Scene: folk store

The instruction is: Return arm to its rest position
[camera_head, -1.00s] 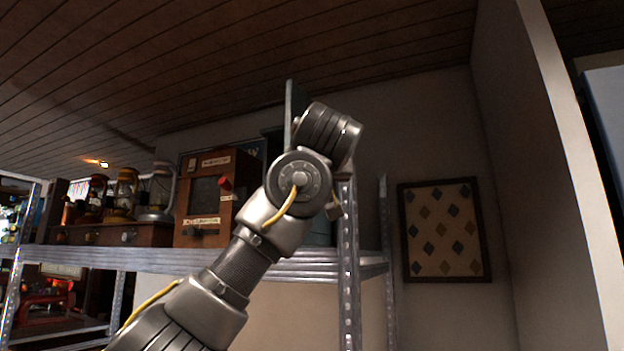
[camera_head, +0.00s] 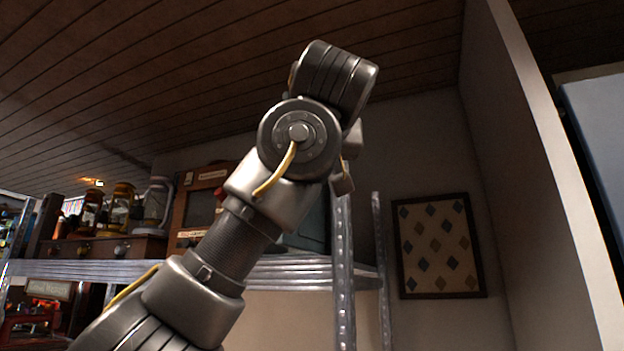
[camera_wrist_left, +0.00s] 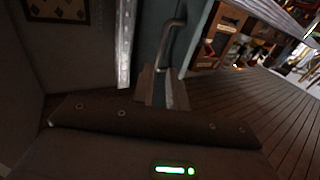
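My left arm (camera_head: 232,245) rises from the lower left across the head view, with its wrist (camera_head: 335,78) raised in front of the shelf. Most of my left gripper is hidden behind the wrist in that view. In the left wrist view, the fingers of my left gripper (camera_wrist_left: 162,85) stand a little apart, and I see nothing held between them. A teal box (camera_head: 308,232) stands on the shelf behind the arm, partly hidden. Its teal panel with a metal handle (camera_wrist_left: 170,42) shows beyond the fingers in the wrist view. My right gripper is not in view.
A metal shelf (camera_head: 290,272) with an upright post (camera_head: 343,270) stands behind the arm. It holds a wooden cabinet (camera_head: 198,205) and several lanterns (camera_head: 157,204). A framed diamond-pattern picture (camera_head: 438,245) hangs on the wall. A wall edge (camera_head: 545,130) is at right.

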